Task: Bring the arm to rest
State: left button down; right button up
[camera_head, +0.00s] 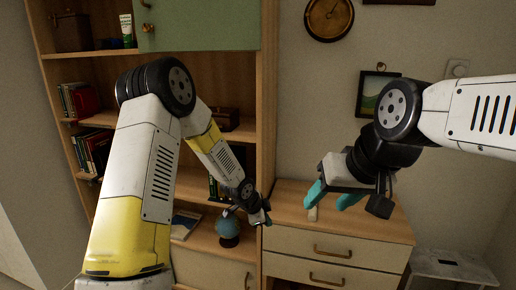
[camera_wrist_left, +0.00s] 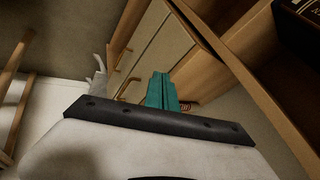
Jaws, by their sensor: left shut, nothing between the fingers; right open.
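My left arm reaches in from the left in the head view and bends down toward the shelf unit. Its gripper (camera_head: 260,214) hangs near the globe and the left edge of the dresser; its fingers are hard to make out there. In the left wrist view the teal fingers of my left gripper (camera_wrist_left: 161,90) lie together, shut and empty. My right gripper (camera_head: 332,198) is above the dresser top in the head view, its teal fingers apart and nothing visible between them.
A wooden shelf unit (camera_head: 266,100) with books stands at the left. A blue globe (camera_head: 228,226) sits on its lower shelf, close to my left gripper. The dresser (camera_head: 335,250) has drawers and a small pale object (camera_head: 313,214) on top. A stool (camera_head: 450,265) stands at the right.

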pick_arm(q)
jog(key=s+a+r+n+y, duration=0.1)
jog(key=s+a+r+n, duration=0.2)
jog(key=a+r, duration=0.3)
jog(key=s+a+r+n+t+y, duration=0.1)
jog(key=s+a+r+n, duration=0.25)
jog(key=r, duration=0.45)
jog(key=s+a+r+n+y, duration=0.1)
jog(key=s+a+r+n, duration=0.3)
jog(key=r, duration=0.4)
jog(key=s+a+r+n, duration=0.2)
jog(key=s+r+n, duration=0.1)
jog(key=s, duration=0.6)
jog(key=s+a+r+n, duration=0.2)
jog(key=s+r+n, duration=0.1)
jog(key=s, duration=0.6)
jog(key=shift+s+a+r+h, duration=0.3)
jog(key=shift+s+a+r, duration=0.05)
jog(key=shift+r, duration=0.1)
pick_arm(e)
jog(key=shift+c, duration=0.3)
